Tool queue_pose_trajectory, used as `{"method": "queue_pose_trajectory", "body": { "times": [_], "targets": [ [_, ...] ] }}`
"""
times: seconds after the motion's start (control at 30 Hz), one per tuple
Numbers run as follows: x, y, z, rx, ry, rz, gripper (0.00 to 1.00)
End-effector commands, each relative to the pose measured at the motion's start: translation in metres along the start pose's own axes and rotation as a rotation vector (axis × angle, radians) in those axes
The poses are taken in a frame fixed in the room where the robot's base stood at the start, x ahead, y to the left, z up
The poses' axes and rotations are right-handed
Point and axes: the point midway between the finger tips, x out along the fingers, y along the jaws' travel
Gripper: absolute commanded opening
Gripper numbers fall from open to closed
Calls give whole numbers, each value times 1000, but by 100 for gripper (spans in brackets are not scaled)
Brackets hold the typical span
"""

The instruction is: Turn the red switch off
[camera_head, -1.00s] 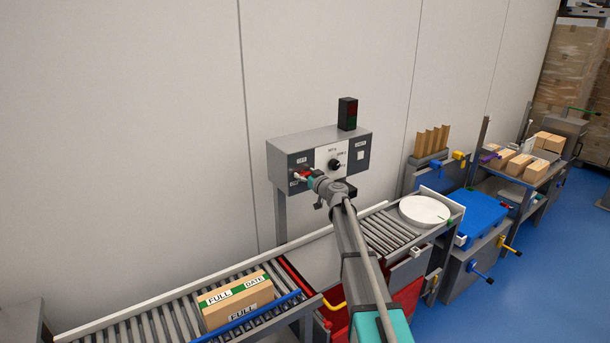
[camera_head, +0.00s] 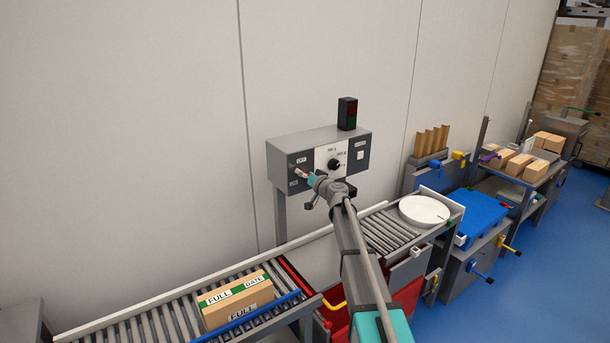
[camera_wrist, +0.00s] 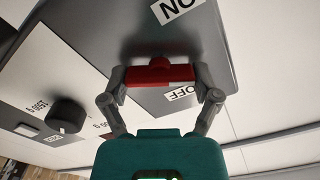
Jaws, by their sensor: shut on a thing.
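The grey control box (camera_head: 283,148) stands against the wall, with OFF and ON labels on the left of its front, OFF above ON. The red switch (camera_wrist: 158,74) lies between my fingertips in the wrist view, close to the OFF label (camera_wrist: 179,94); the ON label (camera_wrist: 178,8) is farther off. My gripper (camera_wrist: 160,82) is shut on the red switch, one finger at each end. In the head view my gripper (camera_head: 303,173) is at the left of the box front and mostly hides the switch.
A black knob (camera_head: 334,164) sits on a white panel right of my gripper. A two-lens lamp (camera_head: 347,114) stands on the box. Below are roller conveyors, one with a carton (camera_head: 238,300), the other with a white round plate (camera_head: 424,211).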

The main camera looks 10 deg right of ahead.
Motion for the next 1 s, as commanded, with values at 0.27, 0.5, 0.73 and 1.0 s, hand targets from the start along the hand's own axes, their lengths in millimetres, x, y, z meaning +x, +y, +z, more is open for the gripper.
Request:
{"method": "queue_pose_trajectory", "body": {
  "times": [0.27,0.5,0.73,1.0],
  "targets": [
    [1,2,0,263,2,1,32],
    [1,3,0,491,2,1,32],
    [1,4,0,709,2,1,32],
    [1,5,1,934,2,1,32]
  ]
}}
